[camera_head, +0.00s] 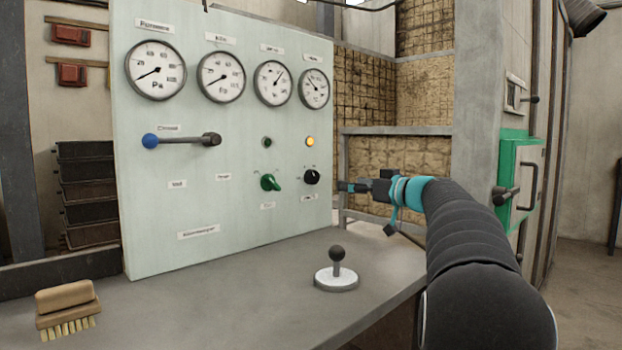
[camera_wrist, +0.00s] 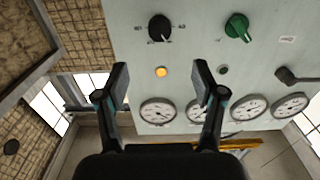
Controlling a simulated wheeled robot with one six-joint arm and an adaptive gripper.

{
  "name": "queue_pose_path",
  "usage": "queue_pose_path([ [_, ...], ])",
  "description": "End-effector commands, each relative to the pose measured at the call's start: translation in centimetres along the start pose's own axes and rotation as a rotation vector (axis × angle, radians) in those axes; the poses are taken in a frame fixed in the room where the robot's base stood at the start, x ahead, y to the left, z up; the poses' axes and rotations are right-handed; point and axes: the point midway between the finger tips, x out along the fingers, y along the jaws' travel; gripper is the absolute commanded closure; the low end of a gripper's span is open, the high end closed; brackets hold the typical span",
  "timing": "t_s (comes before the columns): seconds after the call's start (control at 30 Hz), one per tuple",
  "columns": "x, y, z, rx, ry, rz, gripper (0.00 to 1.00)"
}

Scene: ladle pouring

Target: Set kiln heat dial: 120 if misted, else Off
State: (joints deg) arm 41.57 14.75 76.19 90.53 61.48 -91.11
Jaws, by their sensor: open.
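A black rotary dial (camera_head: 311,177) with small marks around it sits low on the panel's right side, below a lit amber lamp (camera_head: 310,142). The same black dial shows at the top of the wrist view (camera_wrist: 160,28). Its setting and label are too small to read. A green knob (camera_head: 270,182) sits to its left. The gauge labelled like "Kiln" (camera_head: 221,77) has readable-looking faces with no clear mist; I cannot tell for sure. My gripper (camera_wrist: 160,78) is open and empty, facing the panel; in the head view it is just right of the black dial (camera_head: 350,187), apart from it.
The pale panel (camera_head: 150,240) stands on a grey bench. A ball-topped lever (camera_head: 337,268) on a white base stands at the front. A brush (camera_head: 68,305) lies at left. A blue-ended handle (camera_head: 180,140) sticks out from the panel. A green box (camera_head: 520,180) is at right.

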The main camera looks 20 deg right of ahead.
Motion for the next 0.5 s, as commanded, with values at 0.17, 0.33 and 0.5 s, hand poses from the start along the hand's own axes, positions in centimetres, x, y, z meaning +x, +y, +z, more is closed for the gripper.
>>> queue_pose_path([
  [0.17, 2.4, 0.1, -0.1, 0.002, -0.001, -0.001, 0.31],
  [0.33, 5.6, 0.0, -0.2, 0.001, 0.000, -0.002, 0.31],
  [0.5, 8.8, 0.0, -0.1, 0.002, -0.001, -0.002, 0.31],
])
